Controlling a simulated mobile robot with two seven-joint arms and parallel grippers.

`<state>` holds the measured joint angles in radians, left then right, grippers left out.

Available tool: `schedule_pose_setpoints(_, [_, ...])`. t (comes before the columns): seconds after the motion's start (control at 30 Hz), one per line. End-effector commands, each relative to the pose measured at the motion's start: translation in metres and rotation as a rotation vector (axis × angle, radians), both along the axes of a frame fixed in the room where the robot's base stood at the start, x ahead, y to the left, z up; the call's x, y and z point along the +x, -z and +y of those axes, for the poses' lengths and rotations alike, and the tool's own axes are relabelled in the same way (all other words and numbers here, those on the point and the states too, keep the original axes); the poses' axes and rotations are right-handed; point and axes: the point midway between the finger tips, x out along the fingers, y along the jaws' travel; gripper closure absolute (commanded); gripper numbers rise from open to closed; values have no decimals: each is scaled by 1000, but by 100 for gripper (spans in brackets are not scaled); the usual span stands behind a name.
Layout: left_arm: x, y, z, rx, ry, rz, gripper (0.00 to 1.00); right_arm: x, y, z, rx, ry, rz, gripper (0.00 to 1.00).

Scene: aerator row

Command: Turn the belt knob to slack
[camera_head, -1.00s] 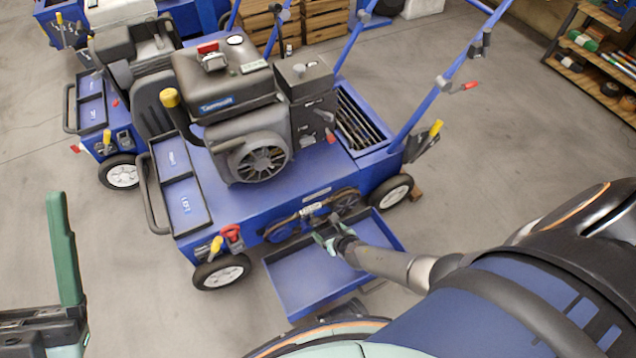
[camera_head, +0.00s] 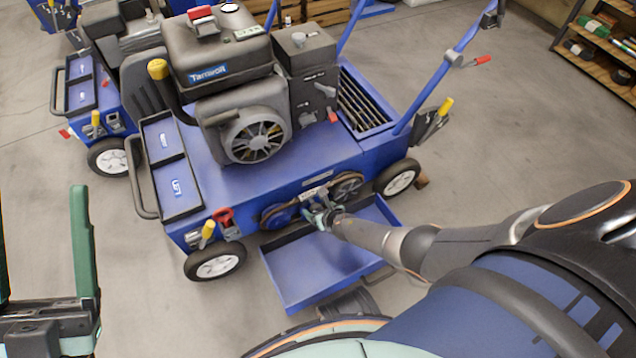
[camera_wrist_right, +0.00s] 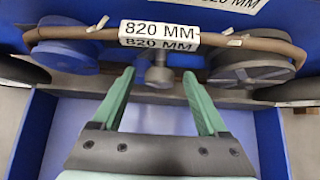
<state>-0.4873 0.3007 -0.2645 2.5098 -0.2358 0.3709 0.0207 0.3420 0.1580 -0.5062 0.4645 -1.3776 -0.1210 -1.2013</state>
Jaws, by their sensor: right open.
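The belt knob (camera_wrist_right: 158,75) is a small grey knob on a short stem, below the 820 MM label in the right wrist view. A brown belt (camera_wrist_right: 90,34) runs over a blue pulley (camera_wrist_right: 62,57) on the left and a grey pulley (camera_wrist_right: 248,76) on the right. My right gripper (camera_head: 322,216) is open at the front of the blue aerator (camera_head: 270,188). Its green fingertips are on either side of the knob in the wrist view, with gaps showing. My left gripper (camera_head: 42,195) is open and empty at the left edge, partly cut off.
A blue tray (camera_head: 315,270) juts out below the belt. Red (camera_head: 222,216) and yellow (camera_head: 208,229) handles sit left of the pulleys. Another aerator (camera_head: 90,125) stands at the back left. Shelves (camera_head: 600,60) are at the far right. Floor to the right is clear.

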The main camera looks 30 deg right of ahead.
Motion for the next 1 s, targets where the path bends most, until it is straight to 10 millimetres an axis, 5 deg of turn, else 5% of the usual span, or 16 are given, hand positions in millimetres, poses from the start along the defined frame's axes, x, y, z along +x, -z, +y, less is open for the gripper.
schedule_pose_setpoints(0.1, [0, -1, 0, -2, -1, 0, 29, 0, 0, 0, 0, 0, 0, 25])
schedule_pose_setpoints(0.77, [0, 0, 1, 6, 0, -3, 29, 0, 0, 0, 1, 1, 1, 99])
schedule_pose_setpoints(1.0, [0, 3, 1, 8, 0, -2, 29, -1, 2, -2, 25, 3, -1, 100])
